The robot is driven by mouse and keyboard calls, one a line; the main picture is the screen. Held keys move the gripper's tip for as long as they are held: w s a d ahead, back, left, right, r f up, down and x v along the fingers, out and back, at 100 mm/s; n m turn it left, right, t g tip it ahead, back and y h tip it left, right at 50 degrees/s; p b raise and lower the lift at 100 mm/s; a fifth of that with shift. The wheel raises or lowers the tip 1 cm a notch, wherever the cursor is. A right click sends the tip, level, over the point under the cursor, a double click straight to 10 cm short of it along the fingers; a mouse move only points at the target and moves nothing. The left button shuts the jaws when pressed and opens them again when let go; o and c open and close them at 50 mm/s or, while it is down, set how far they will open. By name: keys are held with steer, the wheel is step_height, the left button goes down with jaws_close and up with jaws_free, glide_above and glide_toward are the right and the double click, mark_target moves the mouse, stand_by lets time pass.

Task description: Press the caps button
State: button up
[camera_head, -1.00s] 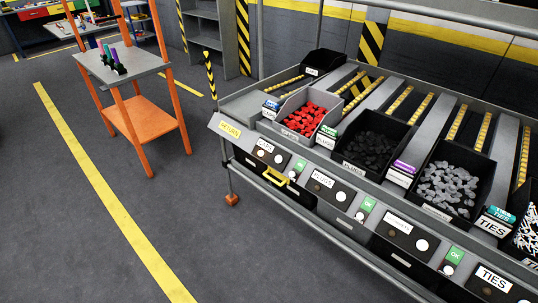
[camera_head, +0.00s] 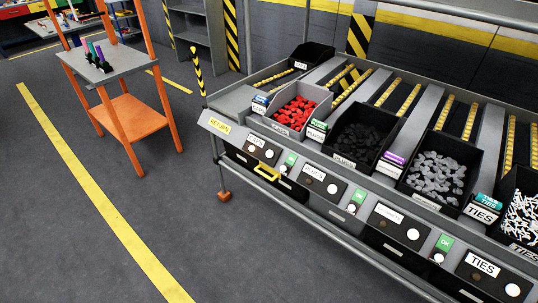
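The caps panel (camera_head: 262,146) is a dark plate with a white CAPS label (camera_head: 257,141) on the front rail of the grey flow rack, at its left end, right of the yellow RETURN label (camera_head: 219,126). It carries a dark round button (camera_head: 251,150) at left and a white round button (camera_head: 269,154) at right. Above it stands a grey bin (camera_head: 281,125) of red parts. A green OK plate (camera_head: 291,159) with a small white button below it sits just right of the panel. My gripper is not in view.
Similar panels for plugs (camera_head: 313,171) and ties (camera_head: 483,265) run along the rail, under black bins (camera_head: 343,162) of dark, grey and white parts. A yellow handle (camera_head: 267,172) shows below the caps panel. An orange cart (camera_head: 130,110) stands at left. Floor before the rack is clear.

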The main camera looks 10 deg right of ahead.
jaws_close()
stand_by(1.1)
